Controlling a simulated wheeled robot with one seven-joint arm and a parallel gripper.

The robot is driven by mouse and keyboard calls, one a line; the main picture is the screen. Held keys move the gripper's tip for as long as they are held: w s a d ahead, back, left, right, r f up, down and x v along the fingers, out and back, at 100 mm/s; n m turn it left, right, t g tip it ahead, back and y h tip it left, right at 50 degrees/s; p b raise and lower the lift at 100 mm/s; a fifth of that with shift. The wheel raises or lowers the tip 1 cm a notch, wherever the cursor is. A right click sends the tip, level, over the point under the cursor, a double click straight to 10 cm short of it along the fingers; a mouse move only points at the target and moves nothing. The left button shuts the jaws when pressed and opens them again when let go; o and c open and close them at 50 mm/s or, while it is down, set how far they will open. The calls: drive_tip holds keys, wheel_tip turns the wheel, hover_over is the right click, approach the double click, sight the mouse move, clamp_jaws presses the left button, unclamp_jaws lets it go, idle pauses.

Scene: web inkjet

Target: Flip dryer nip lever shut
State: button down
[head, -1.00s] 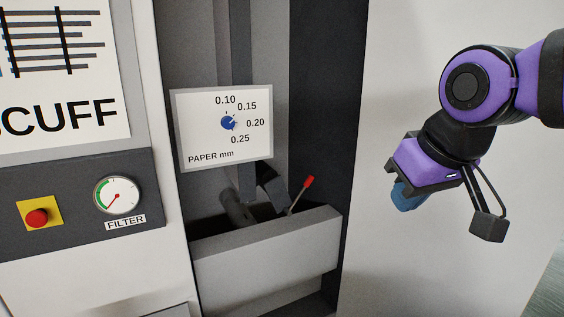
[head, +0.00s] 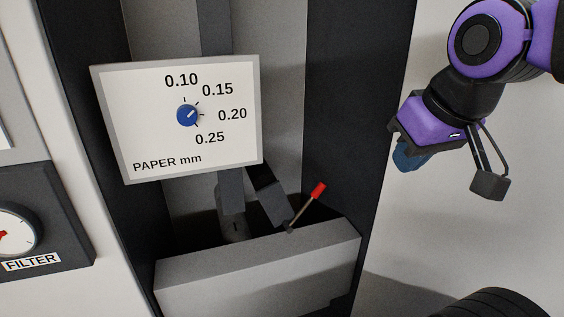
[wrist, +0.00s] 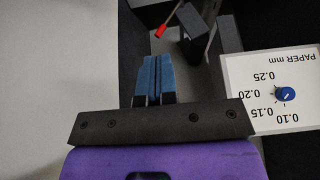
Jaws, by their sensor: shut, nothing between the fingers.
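The lever with a red tip (head: 318,190) stands tilted up and to the right from a dark bracket, behind the top edge of a grey trough (head: 260,265). Its red tip also shows near the top of the wrist view (wrist: 160,31), beyond my fingers. My gripper (head: 408,158) is to the right of the lever in the head view, apart from it, with its blue fingers together and empty. The closed fingers also show in the wrist view (wrist: 156,62). The lever's lower end is partly hidden by the trough.
A white PAPER mm panel (head: 155,130) with a blue knob (head: 187,115) hangs left of and above the lever. A dark upright wall (head: 345,110) borders the recess on the right. A FILTER gauge (head: 12,230) is at the far left. Pale wall lies behind my arm.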

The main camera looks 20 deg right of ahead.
drive_tip(key=w+a+m+g+y, duration=0.25)
drive_tip(key=w+m, duration=0.65)
drive_tip(key=w, duration=1)
drive_tip(key=w+f+m+g+y, duration=0.1)
drive_tip(key=w+f+m, duration=0.3)
drive_tip(key=w, duration=0.5)
drive_tip(key=w+f+m+g+y, duration=0.1)
drive_tip(key=w+f+m+y, duration=0.1)
drive_tip(key=w+f+m, duration=0.3)
drive_tip(key=w+f, duration=0.3)
drive_tip(key=w, duration=0.1)
drive_tip(key=shift+w+d+g, duration=0.2)
drive_tip(key=shift+d+g, duration=0.15)
drive_tip(key=shift+f+y, duration=0.1)
drive_tip(key=shift+y, duration=0.15)
drive_tip(key=x, duration=1)
